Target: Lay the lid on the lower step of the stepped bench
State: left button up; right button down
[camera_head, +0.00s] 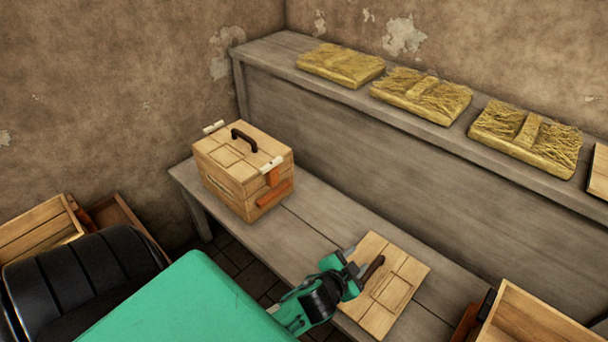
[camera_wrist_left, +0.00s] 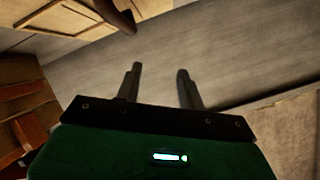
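The wooden lid (camera_head: 404,280), a pale panel with a dark bar handle (camera_head: 373,269), appears to lie flat on the lower step (camera_head: 320,221) of the stepped bench, near its front edge. My left gripper (camera_head: 353,267) is just left of the handle. In the left wrist view its two fingers (camera_wrist_left: 158,85) stand apart with nothing between them. The lid's handle (camera_wrist_left: 118,15) shows there beyond the fingers, up and to the left. Part of the lid's left side is hidden behind my gripper. My right gripper is not in view.
A closed wooden crate (camera_head: 226,182) with a dark handle stands on the lower step at the left. Three straw pads (camera_head: 419,95) lie on the upper step (camera_head: 275,47). An open crate (camera_head: 535,318) is at the lower right. The lower step is clear between crate and lid.

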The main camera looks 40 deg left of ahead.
pick_arm(q)
jog(key=s+f+n+g, duration=0.1)
jog(key=s+f, duration=0.2)
jog(key=s+f+g, duration=0.2)
jog(key=s, duration=0.1)
jog(key=s+a+f+n+g, duration=0.1)
jog(key=s+f+g, duration=0.1)
jog(key=s+f, duration=0.1)
jog(key=shift+s+f+n, duration=0.3)
jog(key=shift+f, duration=0.05)
jog(key=s+d+f+n+g+h, duration=0.1)
jog(key=s+f+g, duration=0.4)
jog(key=s, duration=0.7)
jog(key=shift+d+g, duration=0.4)
jog(key=shift+d, duration=0.15)
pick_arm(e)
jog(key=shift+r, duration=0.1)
